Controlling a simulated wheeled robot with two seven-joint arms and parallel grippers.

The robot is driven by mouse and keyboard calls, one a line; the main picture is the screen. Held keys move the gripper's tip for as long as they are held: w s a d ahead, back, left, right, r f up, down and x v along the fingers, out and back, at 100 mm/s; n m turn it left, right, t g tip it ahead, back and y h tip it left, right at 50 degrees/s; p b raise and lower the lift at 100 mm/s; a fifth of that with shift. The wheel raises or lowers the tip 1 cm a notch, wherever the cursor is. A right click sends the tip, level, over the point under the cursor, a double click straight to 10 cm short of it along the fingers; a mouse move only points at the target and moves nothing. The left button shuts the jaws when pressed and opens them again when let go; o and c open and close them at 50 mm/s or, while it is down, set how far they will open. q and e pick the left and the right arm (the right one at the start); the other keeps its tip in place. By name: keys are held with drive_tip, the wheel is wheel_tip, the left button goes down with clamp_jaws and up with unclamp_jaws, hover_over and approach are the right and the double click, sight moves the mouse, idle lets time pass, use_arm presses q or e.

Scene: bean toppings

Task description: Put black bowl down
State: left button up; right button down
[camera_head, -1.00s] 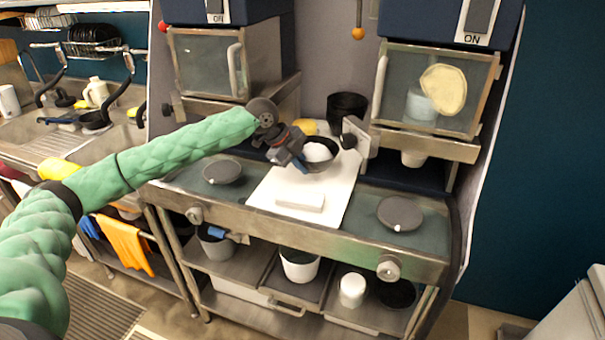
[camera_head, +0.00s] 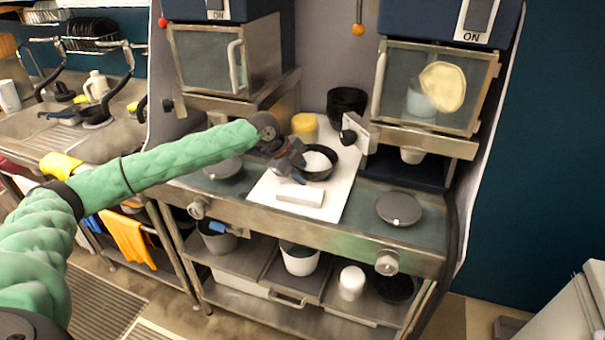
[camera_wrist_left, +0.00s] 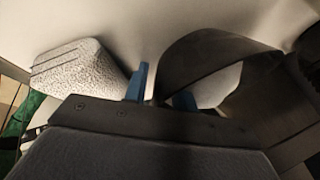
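The black bowl (camera_head: 318,174) with white contents sits upright on the white board (camera_head: 338,190), behind a white block (camera_head: 300,196). My left gripper (camera_head: 299,172) is at the bowl's left side. In the left wrist view, the bowl's dark curved wall (camera_wrist_left: 205,58) rises at the left gripper's fingers (camera_wrist_left: 160,91). The blue fingertips stand apart with a gap, and the right one is partly hidden by the bowl wall. The bowl's underside is hidden, so its contact with the board cannot be seen directly. My right gripper is not in view.
A yellow container (camera_head: 305,126) and a black container (camera_head: 346,103) stand behind the bowl. A grey disc (camera_head: 398,208) lies to the right, another (camera_head: 223,168) to the left under my arm. A metal dispenser part (camera_head: 357,133) juts out close behind the bowl's right.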

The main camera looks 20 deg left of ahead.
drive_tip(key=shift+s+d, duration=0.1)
